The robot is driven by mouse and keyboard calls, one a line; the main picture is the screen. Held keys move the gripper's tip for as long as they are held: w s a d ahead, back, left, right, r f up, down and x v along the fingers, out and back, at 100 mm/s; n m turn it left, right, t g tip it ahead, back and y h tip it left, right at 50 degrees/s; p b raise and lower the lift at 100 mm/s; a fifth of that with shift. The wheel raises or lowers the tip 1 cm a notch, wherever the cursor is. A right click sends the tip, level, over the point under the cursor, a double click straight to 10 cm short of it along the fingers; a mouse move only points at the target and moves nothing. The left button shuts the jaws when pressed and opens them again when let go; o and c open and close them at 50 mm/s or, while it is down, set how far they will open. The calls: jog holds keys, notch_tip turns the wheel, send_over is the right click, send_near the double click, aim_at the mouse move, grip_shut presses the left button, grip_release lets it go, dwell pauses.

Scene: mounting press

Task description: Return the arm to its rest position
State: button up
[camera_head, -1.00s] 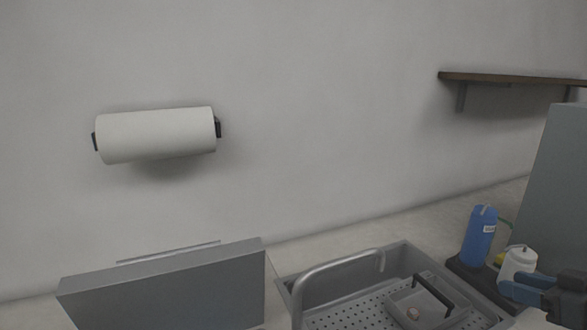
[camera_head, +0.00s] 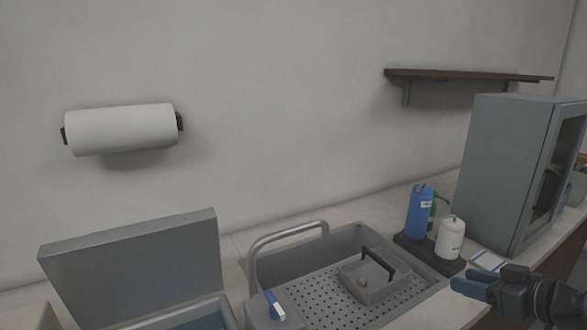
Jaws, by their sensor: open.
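My gripper (camera_head: 470,289) shows at the lower right of the head view, with blue fingers pointing left. It is open and nothing shows between its fingers. It is in front of the white bottle (camera_head: 450,238) and the blue bottle (camera_head: 420,212), to the right of the sink's perforated tray. My dark wrist runs off toward the right edge. The rest of the arm is out of view.
A sink (camera_head: 262,262) with a curved tap (camera_head: 285,236) holds a small grey box (camera_head: 372,292) with a black handle. A grey cabinet (camera_head: 500,165) stands at the right. An open grey lid (camera_head: 135,265) rises at the left. A paper roll (camera_head: 122,130) and shelf (camera_head: 465,76) are on the wall.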

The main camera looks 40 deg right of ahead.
jog(key=a+f+m+g+b, duration=0.2)
jog(key=a+f+b, duration=0.3)
jog(key=a+f, duration=1.2)
jog(key=s+a+r+n+t+y+b, duration=0.1)
jog(key=s+a+r+n+t+b, duration=0.1)
jog(key=s+a, duration=0.3)
jog(key=s+a+r+n+t+y+b, duration=0.2)
jog(key=s+a, duration=0.4)
jog(key=a, duration=0.7)
notch_tip(320, 180, up, 2)
jog(key=shift+n, duration=0.6)
jog(key=shift+s+a, duration=0.1)
